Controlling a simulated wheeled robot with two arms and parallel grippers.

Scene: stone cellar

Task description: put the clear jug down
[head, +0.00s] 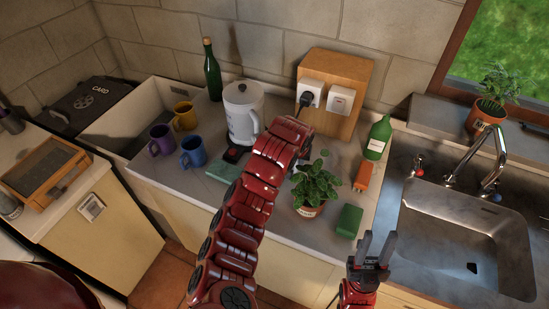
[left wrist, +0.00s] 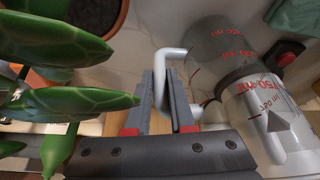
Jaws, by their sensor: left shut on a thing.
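The clear jug (left wrist: 225,45) is see-through with red volume marks. It is at the upper right of the left wrist view. My left gripper (left wrist: 165,66) is shut on the jug's pale handle, with the jug to its right. In the head view my red left arm hides this gripper and the jug. I cannot tell whether the jug's base touches the counter (head: 290,229). My right gripper (head: 377,243) is open and empty, near the front edge between the counter and the sink.
A white kettle (head: 242,112) stands behind my left arm, with a green cloth (head: 224,171) in front. A potted plant (head: 314,186) is close on the right, beside a green sponge (head: 349,221). Mugs (head: 193,151) stand left, a green bottle (head: 378,138) right. Bare counter shows front left.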

